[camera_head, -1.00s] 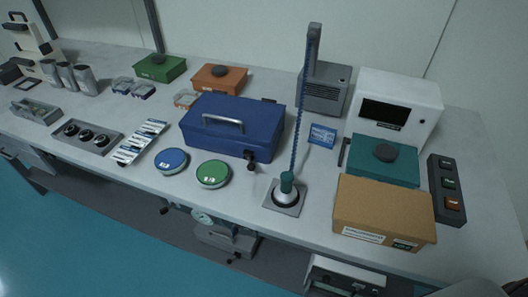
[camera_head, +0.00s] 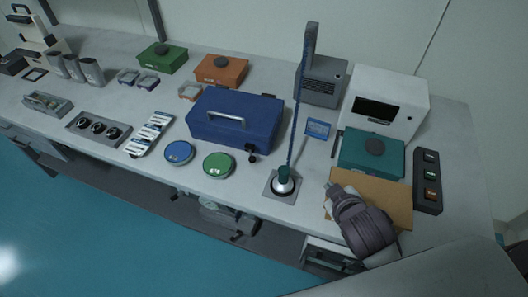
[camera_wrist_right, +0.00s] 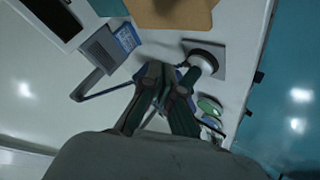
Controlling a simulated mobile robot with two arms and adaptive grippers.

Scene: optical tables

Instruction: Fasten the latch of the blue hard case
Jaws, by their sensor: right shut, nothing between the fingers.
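The blue hard case (camera_head: 228,120) stands in the middle of the bench in the head view, with its lid down and a grey handle on top. A small black latch (camera_head: 252,150) sits at its front right edge; its exact setting is too small to tell. My right gripper (camera_head: 329,190) is over the cardboard box, to the right of the case and apart from it. In the right wrist view my right gripper (camera_wrist_right: 165,70) is shut and empty. Blue shows behind the fingers there, but I cannot tell whether it is the case. My left gripper is not in view.
The cardboard box (camera_head: 385,188) and teal box (camera_head: 360,155) are at right. Green (camera_head: 218,165) and blue (camera_head: 178,152) discs lie before the case.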

